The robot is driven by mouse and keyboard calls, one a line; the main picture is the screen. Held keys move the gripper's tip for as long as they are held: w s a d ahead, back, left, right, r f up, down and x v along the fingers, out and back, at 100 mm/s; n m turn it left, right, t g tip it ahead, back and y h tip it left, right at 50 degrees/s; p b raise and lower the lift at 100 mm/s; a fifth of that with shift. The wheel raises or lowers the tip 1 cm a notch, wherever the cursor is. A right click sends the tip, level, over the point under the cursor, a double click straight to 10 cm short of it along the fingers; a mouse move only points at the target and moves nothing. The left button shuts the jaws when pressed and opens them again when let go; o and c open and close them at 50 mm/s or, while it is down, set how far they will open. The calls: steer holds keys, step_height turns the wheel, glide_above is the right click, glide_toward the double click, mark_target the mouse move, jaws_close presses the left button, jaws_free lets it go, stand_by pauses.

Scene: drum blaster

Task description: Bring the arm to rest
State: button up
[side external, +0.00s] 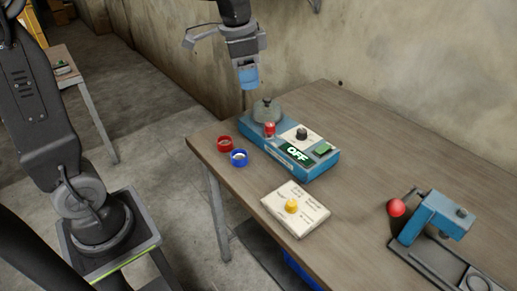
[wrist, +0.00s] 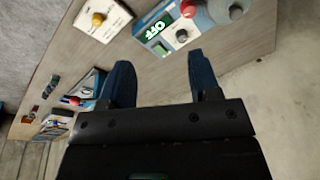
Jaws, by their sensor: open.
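My gripper (side external: 248,78) hangs in the air above the back left end of the table, over the blue machine. In the wrist view my gripper (wrist: 160,80) shows two dark blue fingers spread apart with nothing between them. The blue machine (side external: 312,168) has a grey drum (side external: 267,111), a black knob (side external: 302,133) and a display that reads OFF. It also shows at the top of the wrist view (wrist: 158,30). The gripper is apart from it. My arm's upper links are partly cut off by the top of the side view.
A white box with a yellow button (side external: 291,206) sits in front. A blue device with a red ball (side external: 397,208) stands at right. The table's (side external: 345,110) back area is clear, with a wall behind.

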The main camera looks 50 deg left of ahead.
steer(key=s+d+f+n+t, duration=0.1)
steer(key=s+n, duration=0.2)
steer(key=s, duration=0.5)
steer(key=s+d+f+n+t, duration=0.2)
steer(key=s, duration=0.7)
steer(key=shift+s+d+f+n+t, duration=0.2)
steer(key=shift+s+n+t, duration=0.1)
steer(key=shift+n, duration=0.1)
